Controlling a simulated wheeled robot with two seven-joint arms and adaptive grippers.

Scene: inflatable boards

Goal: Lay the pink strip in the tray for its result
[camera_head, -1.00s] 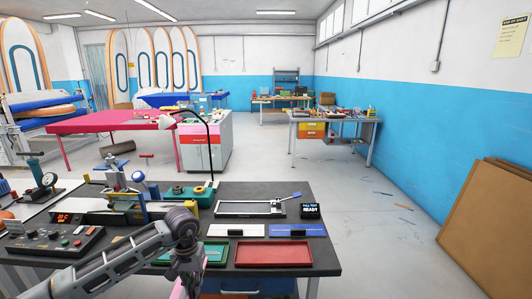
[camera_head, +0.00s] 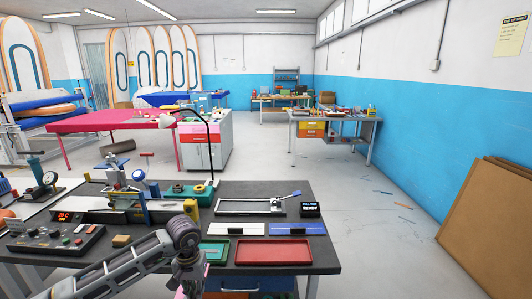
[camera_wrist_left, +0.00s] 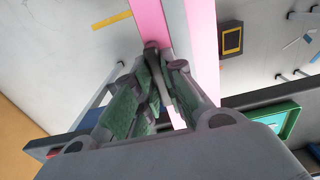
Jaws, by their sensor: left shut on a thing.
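My left gripper (camera_wrist_left: 160,85) is shut on the pink strip (camera_wrist_left: 204,55), whose pink bands run away from the fingers with grey between them in the left wrist view. In the head view the gripper (camera_head: 186,284) is at the bench's front edge, and only a little of the strip shows beside it. A green tray (camera_head: 216,261) lies just right of the gripper, partly behind the arm. It also shows in the left wrist view (camera_wrist_left: 287,111). A red tray (camera_head: 275,263) lies right of the green one. My right gripper is not in view.
Behind the trays lie a white plate (camera_head: 235,229) and a blue plate (camera_head: 297,229). A puller fixture (camera_head: 250,206) and a display reading PULL TEST READY (camera_head: 310,210) stand farther back.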

